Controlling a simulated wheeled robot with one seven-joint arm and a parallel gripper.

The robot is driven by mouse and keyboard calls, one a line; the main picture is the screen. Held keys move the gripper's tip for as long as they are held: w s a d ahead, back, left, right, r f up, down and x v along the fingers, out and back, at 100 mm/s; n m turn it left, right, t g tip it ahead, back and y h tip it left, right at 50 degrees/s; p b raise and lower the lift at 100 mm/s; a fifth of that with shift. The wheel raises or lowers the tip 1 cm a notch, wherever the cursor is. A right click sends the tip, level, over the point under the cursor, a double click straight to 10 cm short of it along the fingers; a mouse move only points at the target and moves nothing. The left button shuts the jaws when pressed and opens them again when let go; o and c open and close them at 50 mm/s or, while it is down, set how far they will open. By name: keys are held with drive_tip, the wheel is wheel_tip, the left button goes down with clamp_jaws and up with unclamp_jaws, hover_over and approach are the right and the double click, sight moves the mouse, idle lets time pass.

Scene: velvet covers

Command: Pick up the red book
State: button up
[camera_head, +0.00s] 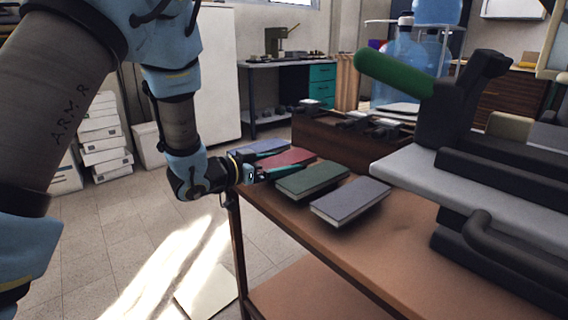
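The red book (287,158) lies flat on the brown table (398,240), in a row with other books. It sits between a blue book behind it and a green book in front of it. My gripper (282,169) is at the left edge of the row, beside the red book's near end. Its fingers reach over or next to the red and green books, and one finger seems to lie along the red book's front side. I cannot tell whether it touches the book or how far apart the fingers are.
A blue book (262,147), a green book (312,177) and a grey-purple book (350,199) lie close beside each other. A large dark machine with a green handle (395,72) stands on the right of the table. Bare tabletop shows at the front.

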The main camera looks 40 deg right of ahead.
drive_tip(key=c, duration=1.2)
drive_tip(key=shift+r, duration=0.1)
